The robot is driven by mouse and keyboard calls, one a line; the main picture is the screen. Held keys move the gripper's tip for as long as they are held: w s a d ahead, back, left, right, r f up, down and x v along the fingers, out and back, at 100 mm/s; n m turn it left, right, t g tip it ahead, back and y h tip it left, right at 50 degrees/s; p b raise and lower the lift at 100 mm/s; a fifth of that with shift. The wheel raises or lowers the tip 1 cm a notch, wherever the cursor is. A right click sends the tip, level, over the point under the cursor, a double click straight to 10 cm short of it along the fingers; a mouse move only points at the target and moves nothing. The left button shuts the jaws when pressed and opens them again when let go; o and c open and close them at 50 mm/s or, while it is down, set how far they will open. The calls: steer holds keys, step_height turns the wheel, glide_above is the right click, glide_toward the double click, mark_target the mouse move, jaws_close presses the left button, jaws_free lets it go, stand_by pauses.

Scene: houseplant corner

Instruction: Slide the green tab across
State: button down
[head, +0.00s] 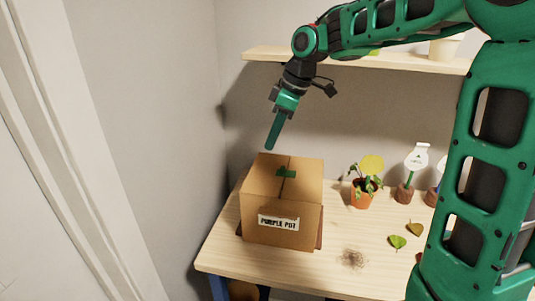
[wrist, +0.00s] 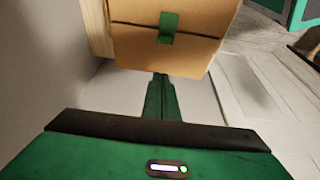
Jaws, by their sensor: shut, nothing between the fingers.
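A cardboard box (head: 263,215) labelled "PURPLE POT" stands upright on the left part of the wooden table. The green tab (head: 285,172) lies across the seam on the box's top. In the wrist view the tab (wrist: 168,27) shows on the box (wrist: 125,40) near the top middle, beyond my fingers. My gripper (head: 269,147) is shut and empty, pointing down above the back left of the box top, apart from the tab. In the wrist view my gripper (wrist: 160,78) shows its fingers together.
Loose leaves (head: 397,241) and a brown dry tuft (head: 352,259) lie on the table (head: 225,257). A shelf (head: 285,54) runs along the back wall, close behind my arm.

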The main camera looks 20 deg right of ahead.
steer(key=shift+v, duration=1.65)
steer(key=s+d+f+m+h, duration=0.1)
steer(key=s+d+f+m, duration=0.3)
steer(key=s, duration=0.6)
steer(key=s+d+f+m+g+h, duration=0.1)
steer(key=s+d+f+m, duration=0.4)
steer(key=s+d+m, duration=0.3)
steer(key=s+d+f+m+h, duration=0.1)
steer(key=s+d+f+m, duration=0.3)
steer(key=s, duration=1)
steer(key=d+m, duration=0.2)
steer(key=shift+d+f+m+g, duration=0.25)
steer(key=shift+d+m+g, duration=0.05)
steer(key=shift+d+g, duration=0.1)
